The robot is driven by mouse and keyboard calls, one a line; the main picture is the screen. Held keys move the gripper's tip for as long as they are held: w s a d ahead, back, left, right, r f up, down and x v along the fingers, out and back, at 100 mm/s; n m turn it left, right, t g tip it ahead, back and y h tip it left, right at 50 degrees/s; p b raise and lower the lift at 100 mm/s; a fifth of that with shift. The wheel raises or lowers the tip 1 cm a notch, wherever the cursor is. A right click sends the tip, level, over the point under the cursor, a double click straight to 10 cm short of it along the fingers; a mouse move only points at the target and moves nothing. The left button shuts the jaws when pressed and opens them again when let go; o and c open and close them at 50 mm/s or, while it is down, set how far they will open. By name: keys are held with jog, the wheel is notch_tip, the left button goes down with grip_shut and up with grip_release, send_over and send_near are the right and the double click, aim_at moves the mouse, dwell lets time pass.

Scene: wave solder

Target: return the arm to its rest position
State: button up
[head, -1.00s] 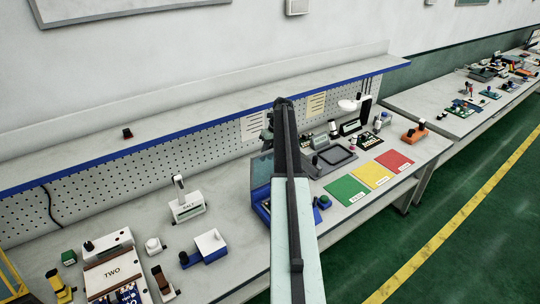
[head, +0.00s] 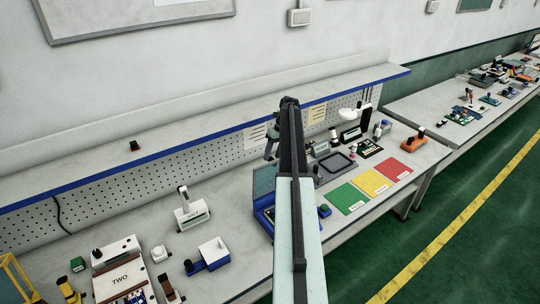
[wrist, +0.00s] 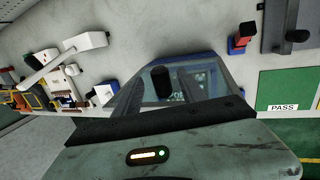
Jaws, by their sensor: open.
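My arm (head: 299,230) rises from the bottom middle of the head view to a dark elbow. My gripper (head: 271,150) hangs just left of the elbow, above the back of the bench near the pegboard. It is small there and partly hidden behind my arm, and its fingers are hard to make out. It is open, and I see nothing held in it. In the wrist view the blue case (wrist: 205,85) lies below the camera, with a grey housing across the bottom of the picture.
The workbench (head: 235,285) holds the open blue case (head: 264,205), green (head: 349,198), yellow and red mats, a dark tray (head: 336,163) and white fixtures at left. A shelf with a blue edge (head: 200,140) runs behind. The green floor (head: 460,240) at right is clear.

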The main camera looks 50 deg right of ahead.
jog(key=shift+s+d+r, duration=0.1)
jog(key=shift+d+r, duration=0.05)
jog(key=shift+r, duration=0.45)
jog(key=shift+f, duration=0.1)
